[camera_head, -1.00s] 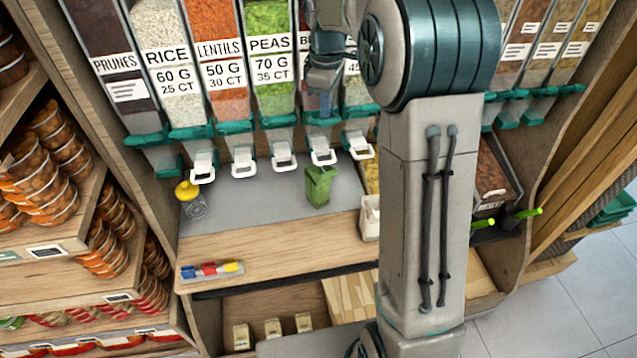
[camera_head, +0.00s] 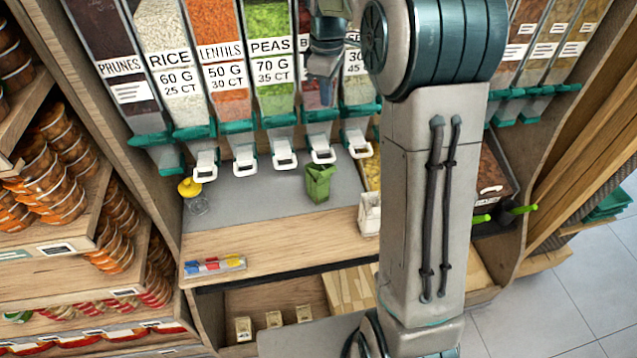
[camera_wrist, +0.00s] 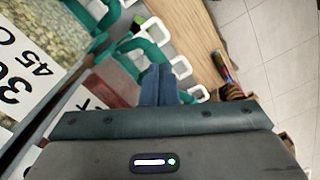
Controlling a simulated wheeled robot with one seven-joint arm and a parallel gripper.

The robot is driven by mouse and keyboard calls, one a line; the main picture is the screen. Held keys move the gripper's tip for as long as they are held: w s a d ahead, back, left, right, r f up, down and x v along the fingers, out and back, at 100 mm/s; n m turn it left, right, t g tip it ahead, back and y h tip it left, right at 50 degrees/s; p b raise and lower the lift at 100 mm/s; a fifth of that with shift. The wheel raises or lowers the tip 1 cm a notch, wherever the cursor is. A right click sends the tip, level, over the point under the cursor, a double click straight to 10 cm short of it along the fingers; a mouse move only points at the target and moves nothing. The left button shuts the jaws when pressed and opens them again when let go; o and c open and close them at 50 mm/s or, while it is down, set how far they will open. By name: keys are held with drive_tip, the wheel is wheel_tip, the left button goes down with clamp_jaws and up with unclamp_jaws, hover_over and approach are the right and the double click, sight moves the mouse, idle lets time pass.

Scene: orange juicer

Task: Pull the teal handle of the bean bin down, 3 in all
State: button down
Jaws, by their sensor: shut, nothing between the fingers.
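The bean bin (camera_head: 312,94), with a label starting "B" and reddish contents, is partly covered by my gripper in the head view, right of the peas bin (camera_head: 270,60). Its teal handle (camera_head: 321,117) crosses the bin's foot, above a white loop (camera_head: 322,152). My gripper (camera_head: 324,68) is shut and empty in front of the bin, its tips above the handle. In the wrist view, the shut blue-grey fingers (camera_wrist: 159,84) overlap the foot of a bin with red contents (camera_wrist: 112,80), near a teal part (camera_wrist: 146,52). Contact cannot be told.
Neighbouring bins with teal and white parts stand close on both sides. A tray (camera_head: 213,265) of coloured items lies on the wooden edge.

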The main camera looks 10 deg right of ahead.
drive_tip(key=s+r, duration=0.1)
drive_tip(key=r, duration=0.1)
drive_tip(key=s+r+p, duration=0.1)
drive_tip(key=s+r, duration=0.1)
drive_tip(key=shift+s+r, duration=0.1)
drive_tip(key=shift+s, duration=0.05)
idle(0.5)
drive_tip(key=s+f+m+t+b, duration=0.1)
drive_tip(key=s+f+m+b, duration=0.1)
drive_tip(key=s, duration=0.6)
drive_tip(key=s+f+m+t+b, duration=0.1)
drive_tip(key=s+f+m+b, duration=0.1)
drive_tip(key=s+f+m, duration=0.2)
drive_tip(key=s+f+m+t+b, duration=0.1)
drive_tip(key=s+m, duration=0.5)
drive_tip(key=s, duration=0.6)
drive_tip(key=shift+s+f+t+b, duration=0.2)
drive_tip(key=shift+f+t+b, duration=0.2)
drive_tip(key=shift+f+b, duration=0.4)
